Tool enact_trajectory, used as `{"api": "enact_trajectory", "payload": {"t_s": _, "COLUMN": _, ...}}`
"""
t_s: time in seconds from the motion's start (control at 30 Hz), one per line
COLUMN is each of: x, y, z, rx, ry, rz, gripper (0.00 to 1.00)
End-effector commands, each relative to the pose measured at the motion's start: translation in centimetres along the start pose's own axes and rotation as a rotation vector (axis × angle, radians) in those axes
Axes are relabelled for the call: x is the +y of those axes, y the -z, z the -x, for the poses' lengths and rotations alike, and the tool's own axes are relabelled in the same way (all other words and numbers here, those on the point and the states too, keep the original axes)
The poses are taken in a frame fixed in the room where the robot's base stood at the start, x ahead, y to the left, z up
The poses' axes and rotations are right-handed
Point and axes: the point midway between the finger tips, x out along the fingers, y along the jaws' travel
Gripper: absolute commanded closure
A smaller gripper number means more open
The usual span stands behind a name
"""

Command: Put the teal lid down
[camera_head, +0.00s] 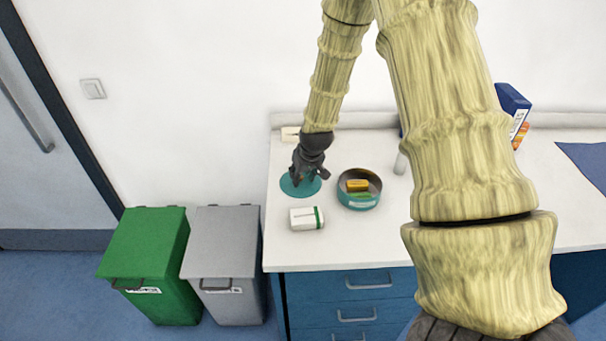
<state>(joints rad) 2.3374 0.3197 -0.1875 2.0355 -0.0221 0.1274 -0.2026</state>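The teal lid (288,187) is a flat round disc at the left end of the white counter. My gripper (305,177) is right over it, pointing down, and hides its middle. A small orange-brown bit shows between the fingers, perhaps the lid's knob. I cannot tell whether the fingers are closed on it, or whether the lid rests on the counter or hangs just above it.
Green (146,262) and grey (222,262) bins stand left of the counter (335,252). My arm hides part of the counter.

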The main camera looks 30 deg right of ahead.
Motion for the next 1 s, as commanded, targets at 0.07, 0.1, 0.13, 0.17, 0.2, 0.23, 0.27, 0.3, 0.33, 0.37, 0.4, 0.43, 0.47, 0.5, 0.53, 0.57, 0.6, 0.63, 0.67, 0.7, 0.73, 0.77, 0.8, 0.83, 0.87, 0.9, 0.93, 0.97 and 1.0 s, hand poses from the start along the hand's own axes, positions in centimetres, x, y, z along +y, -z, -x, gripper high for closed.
{"api": "enact_trajectory", "payload": {"t_s": 0.07, "x": 0.0, "y": 0.0, "z": 0.0, "rx": 0.000, "ry": 0.000, "rz": 0.000, "gripper": 0.62}}
{"api": "enact_trajectory", "payload": {"t_s": 0.1, "x": 0.0, "y": 0.0, "z": 0.0, "rx": 0.000, "ry": 0.000, "rz": 0.000, "gripper": 0.62}}
{"api": "enact_trajectory", "payload": {"t_s": 0.13, "x": 0.0, "y": 0.0, "z": 0.0, "rx": 0.000, "ry": 0.000, "rz": 0.000, "gripper": 0.62}}
{"api": "enact_trajectory", "payload": {"t_s": 0.17, "x": 0.0, "y": 0.0, "z": 0.0, "rx": 0.000, "ry": 0.000, "rz": 0.000, "gripper": 0.62}}
{"api": "enact_trajectory", "payload": {"t_s": 0.2, "x": 0.0, "y": 0.0, "z": 0.0, "rx": 0.000, "ry": 0.000, "rz": 0.000, "gripper": 0.62}}
{"api": "enact_trajectory", "payload": {"t_s": 0.23, "x": 0.0, "y": 0.0, "z": 0.1, "rx": 0.000, "ry": 0.000, "rz": 0.000, "gripper": 0.62}}
{"api": "enact_trajectory", "payload": {"t_s": 0.27, "x": 0.0, "y": 0.1, "z": 0.1, "rx": 0.000, "ry": 0.000, "rz": 0.000, "gripper": 0.62}}
{"api": "enact_trajectory", "payload": {"t_s": 0.3, "x": 0.0, "y": 0.1, "z": 0.3, "rx": 0.000, "ry": 0.000, "rz": 0.000, "gripper": 0.62}}
{"api": "enact_trajectory", "payload": {"t_s": 0.33, "x": 0.0, "y": 0.1, "z": 0.3, "rx": 0.000, "ry": 0.000, "rz": 0.000, "gripper": 0.62}}
{"api": "enact_trajectory", "payload": {"t_s": 0.37, "x": 0.0, "y": 0.1, "z": 0.4, "rx": 0.000, "ry": 0.000, "rz": 0.000, "gripper": 0.62}}
{"api": "enact_trajectory", "payload": {"t_s": 0.4, "x": 0.0, "y": 0.1, "z": 0.6, "rx": 0.001, "ry": 0.000, "rz": 0.000, "gripper": 0.62}}
{"api": "enact_trajectory", "payload": {"t_s": 0.43, "x": 0.0, "y": 0.1, "z": 0.9, "rx": 0.001, "ry": 0.000, "rz": 0.000, "gripper": 0.62}}
{"api": "enact_trajectory", "payload": {"t_s": 0.47, "x": 0.0, "y": 0.2, "z": 1.1, "rx": 0.002, "ry": 0.000, "rz": 0.000, "gripper": 0.62}}
{"api": "enact_trajectory", "payload": {"t_s": 0.5, "x": 0.0, "y": 0.1, "z": 1.5, "rx": 0.002, "ry": 0.000, "rz": 0.000, "gripper": 0.62}}
{"api": "enact_trajectory", "payload": {"t_s": 0.53, "x": 0.0, "y": 0.1, "z": 1.8, "rx": 0.002, "ry": 0.000, "rz": 0.000, "gripper": 0.62}}
{"api": "enact_trajectory", "payload": {"t_s": 0.57, "x": 0.0, "y": 0.1, "z": 2.1, "rx": 0.002, "ry": 0.000, "rz": 0.000, "gripper": 0.62}}
{"api": "enact_trajectory", "payload": {"t_s": 0.6, "x": 0.0, "y": 0.1, "z": 2.5, "rx": 0.003, "ry": 0.000, "rz": 0.000, "gripper": 0.62}}
{"api": "enact_trajectory", "payload": {"t_s": 0.63, "x": 0.0, "y": 0.1, "z": 2.9, "rx": 0.002, "ry": -0.001, "rz": 0.000, "gripper": 0.62}}
{"api": "enact_trajectory", "payload": {"t_s": 0.67, "x": 0.0, "y": 0.1, "z": 3.2, "rx": 0.002, "ry": -0.001, "rz": 0.000, "gripper": 0.62}}
{"api": "enact_trajectory", "payload": {"t_s": 0.7, "x": 0.0, "y": 0.1, "z": 3.7, "rx": 0.002, "ry": 0.000, "rz": 0.001, "gripper": 0.62}}
{"api": "enact_trajectory", "payload": {"t_s": 0.73, "x": 0.0, "y": 0.1, "z": 4.0, "rx": 0.002, "ry": 0.000, "rz": 0.001, "gripper": 0.62}}
{"api": "enact_trajectory", "payload": {"t_s": 0.77, "x": 0.0, "y": 0.1, "z": 4.4, "rx": 0.002, "ry": 0.000, "rz": 0.001, "gripper": 0.62}}
{"api": "enact_trajectory", "payload": {"t_s": 0.8, "x": 0.0, "y": 0.1, "z": 4.8, "rx": 0.003, "ry": 0.000, "rz": 0.001, "gripper": 0.62}}
{"api": "enact_trajectory", "payload": {"t_s": 0.83, "x": 0.0, "y": 0.1, "z": 5.2, "rx": 0.003, "ry": 0.000, "rz": 0.001, "gripper": 0.62}}
{"api": "enact_trajectory", "payload": {"t_s": 0.87, "x": 0.0, "y": 0.1, "z": 5.5, "rx": 0.003, "ry": 0.000, "rz": 0.000, "gripper": 0.62}}
{"api": "enact_trajectory", "payload": {"t_s": 0.9, "x": 0.0, "y": 0.1, "z": 6.0, "rx": 0.002, "ry": 0.000, "rz": 0.000, "gripper": 0.62}}
{"api": "enact_trajectory", "payload": {"t_s": 0.93, "x": 0.0, "y": 0.1, "z": 6.3, "rx": 0.002, "ry": 0.000, "rz": 0.000, "gripper": 0.62}}
{"api": "enact_trajectory", "payload": {"t_s": 0.97, "x": 0.0, "y": 0.1, "z": 6.6, "rx": 0.001, "ry": 0.000, "rz": 0.000, "gripper": 0.62}}
{"api": "enact_trajectory", "payload": {"t_s": 1.0, "x": 0.0, "y": 0.1, "z": 7.1, "rx": 0.002, "ry": 0.000, "rz": 0.000, "gripper": 0.62}}
